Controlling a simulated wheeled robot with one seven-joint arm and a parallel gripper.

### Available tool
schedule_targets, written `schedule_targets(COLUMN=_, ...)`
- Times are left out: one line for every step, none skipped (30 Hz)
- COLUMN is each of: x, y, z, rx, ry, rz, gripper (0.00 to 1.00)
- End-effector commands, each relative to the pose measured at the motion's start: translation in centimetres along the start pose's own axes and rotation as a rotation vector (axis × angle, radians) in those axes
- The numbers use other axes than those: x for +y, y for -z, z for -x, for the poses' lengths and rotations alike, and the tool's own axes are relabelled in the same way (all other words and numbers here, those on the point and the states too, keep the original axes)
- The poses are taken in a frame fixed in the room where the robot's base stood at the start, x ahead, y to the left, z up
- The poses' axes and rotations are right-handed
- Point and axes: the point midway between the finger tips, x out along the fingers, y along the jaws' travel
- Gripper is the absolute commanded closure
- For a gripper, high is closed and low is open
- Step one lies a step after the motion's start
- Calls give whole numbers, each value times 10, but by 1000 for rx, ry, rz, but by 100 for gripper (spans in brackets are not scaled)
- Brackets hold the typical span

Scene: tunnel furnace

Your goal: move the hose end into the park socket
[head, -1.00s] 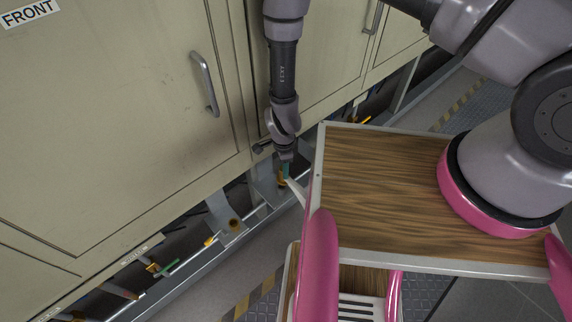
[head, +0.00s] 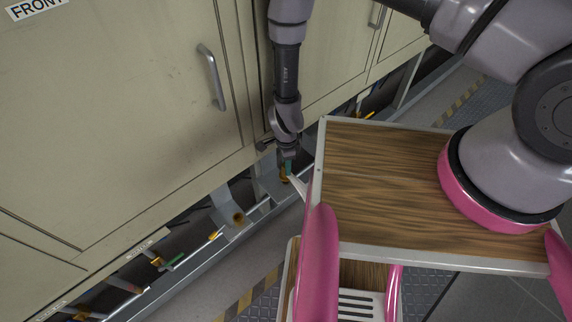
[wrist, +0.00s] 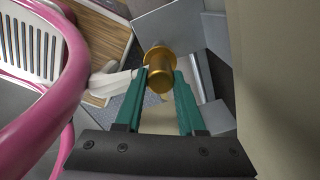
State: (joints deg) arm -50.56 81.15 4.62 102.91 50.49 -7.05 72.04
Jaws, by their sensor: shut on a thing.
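My gripper (wrist: 161,88) has teal fingers and is shut on a brass fitting, the hose end (wrist: 160,76), which sits between the fingertips in the wrist view. In the head view, my gripper (head: 287,166) points down at the foot of the cream cabinet, with the brass hose end (head: 284,177) just under it. A grey plate lies behind the fitting; I cannot tell whether the two touch.
The cream cabinet wall (head: 110,130) with a metal handle (head: 212,78) stands close beside my arm. A low metal rail (head: 180,272) runs along its foot, with a green part (head: 172,262) behind it. Grey floor (head: 215,275) lies in front.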

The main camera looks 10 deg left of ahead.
Motion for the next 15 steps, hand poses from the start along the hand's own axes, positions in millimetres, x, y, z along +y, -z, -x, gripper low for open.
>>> schedule_targets(x=0, y=0, z=0, rx=0, ry=0, rz=0, gripper=100)
schedule_targets(x=0, y=0, z=0, rx=0, ry=0, rz=0, gripper=100)
schedule_targets(x=0, y=0, z=0, rx=0, ry=0, rz=0, gripper=100)
schedule_targets(x=0, y=0, z=0, rx=0, ry=0, rz=0, gripper=100)
schedule_targets(x=0, y=0, z=0, rx=0, ry=0, rz=0, gripper=100)
schedule_targets(x=0, y=0, z=0, rx=0, ry=0, rz=0, gripper=100)
schedule_targets(x=0, y=0, z=0, rx=0, ry=0, rz=0, gripper=100)
schedule_targets(x=0, y=0, z=0, rx=0, ry=0, rz=0, gripper=100)
schedule_targets(x=0, y=0, z=0, rx=0, ry=0, rz=0, gripper=100)
schedule_targets(x=0, y=0, z=0, rx=0, ry=0, rz=0, gripper=100)
schedule_targets(x=0, y=0, z=-1, rx=0, ry=0, rz=0, gripper=100)
schedule_targets(x=0, y=0, z=-2, rx=0, ry=0, rz=0, gripper=100)
schedule_targets(x=0, y=0, z=-3, rx=0, ry=0, rz=0, gripper=100)
schedule_targets(x=0, y=0, z=-4, rx=0, ry=0, rz=0, gripper=100)
schedule_targets(x=0, y=0, z=-5, rx=0, ry=0, rz=0, gripper=100)
